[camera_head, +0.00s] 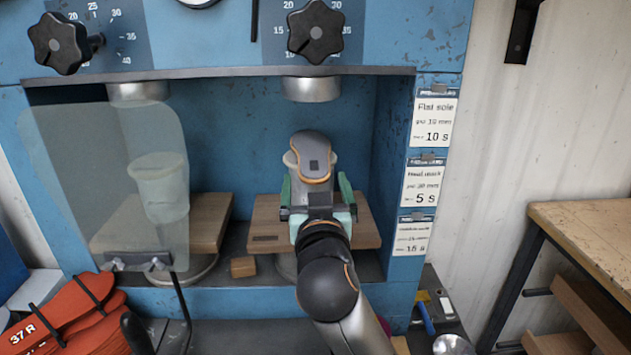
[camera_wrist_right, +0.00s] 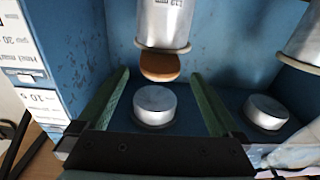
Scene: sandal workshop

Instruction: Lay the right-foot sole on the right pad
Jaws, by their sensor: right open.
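My arm hides part of the right pad. My left gripper is not in view.
A clear shield (camera_head: 70,160) covers part of the left bay, with a pale cylinder (camera_head: 160,190) on its board. A metal ram (camera_head: 312,88) hangs above the right pad. A small wooden block (camera_head: 243,266) lies between the boards. A wooden bench (camera_head: 590,220) stands at right.

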